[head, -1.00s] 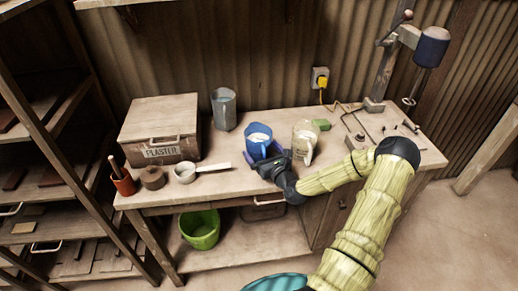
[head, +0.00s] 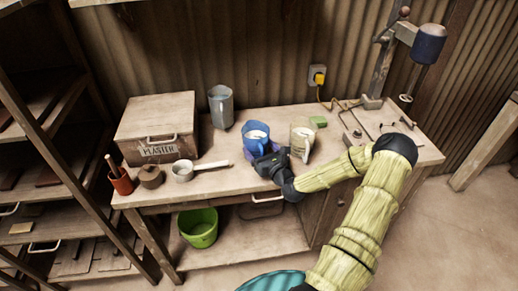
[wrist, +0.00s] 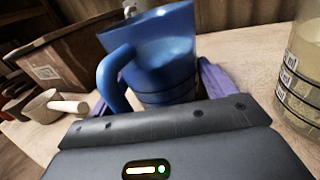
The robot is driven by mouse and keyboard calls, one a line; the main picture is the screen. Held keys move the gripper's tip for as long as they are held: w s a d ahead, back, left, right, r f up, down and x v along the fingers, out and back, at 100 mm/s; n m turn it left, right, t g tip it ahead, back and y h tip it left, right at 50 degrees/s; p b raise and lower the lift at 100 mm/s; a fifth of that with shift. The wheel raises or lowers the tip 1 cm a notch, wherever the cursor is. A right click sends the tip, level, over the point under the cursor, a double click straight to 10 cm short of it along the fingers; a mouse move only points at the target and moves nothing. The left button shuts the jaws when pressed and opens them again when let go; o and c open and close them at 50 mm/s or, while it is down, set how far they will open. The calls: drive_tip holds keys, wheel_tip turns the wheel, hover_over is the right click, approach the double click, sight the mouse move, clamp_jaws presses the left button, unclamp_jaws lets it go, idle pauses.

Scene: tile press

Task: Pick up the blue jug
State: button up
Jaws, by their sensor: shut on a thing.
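The blue jug (head: 256,134) stands near the front middle of the workbench, with pale contents showing at its top in the head view. In the wrist view the blue jug (wrist: 165,55) fills the middle, its handle toward the left, and it looks slightly tilted there. My gripper (head: 262,156) reaches it from the front right. The purple fingers (wrist: 160,95) lie on both sides of the jug's body and are shut on it. I cannot tell whether the jug's base is clear of the bench.
A clear jug with pale contents (head: 303,138) stands close on the right. A grey jug (head: 221,107) stands behind left. A green block (head: 318,122) lies behind right.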

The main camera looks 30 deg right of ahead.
drive_tip(key=shift+r, duration=0.3)
wheel_tip(320, 180, up, 10)
drive_tip(key=shift+f, duration=0.25)
idle(0.5)
idle(0.3)
drive_tip(key=shift+a+r, duration=0.1)
idle(0.3)
